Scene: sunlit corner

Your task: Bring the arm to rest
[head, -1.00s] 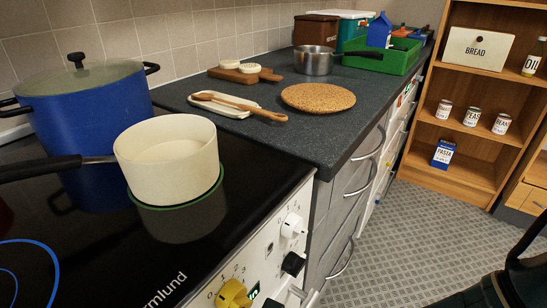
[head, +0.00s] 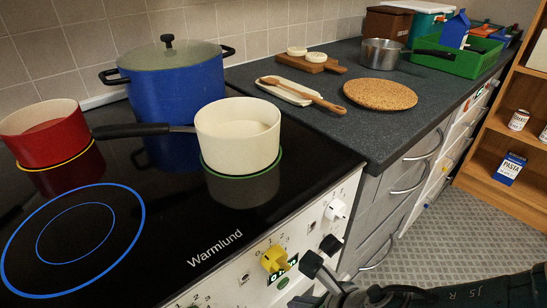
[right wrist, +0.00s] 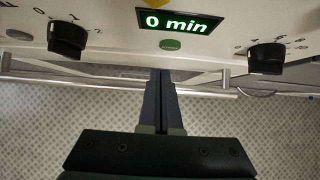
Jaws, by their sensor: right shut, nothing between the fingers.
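My right gripper (head: 318,272) is low at the bottom of the head view, in front of the stove's control panel. Its arm comes in from the lower right. In the right wrist view its two fingers (right wrist: 160,100) are together with nothing between them. They point toward the stove front, below the lit "0 min" display (right wrist: 180,22). I cannot tell how wide the gap to the panel is. My left gripper is not in view.
The stove front has a yellow knob (head: 274,258), a black knob (head: 330,245) and a white knob (head: 336,209) near my gripper. A cream saucepan (head: 238,135), blue pot (head: 175,90) and red pot (head: 45,138) stand on the hob. Patterned floor (head: 450,235) is open at right.

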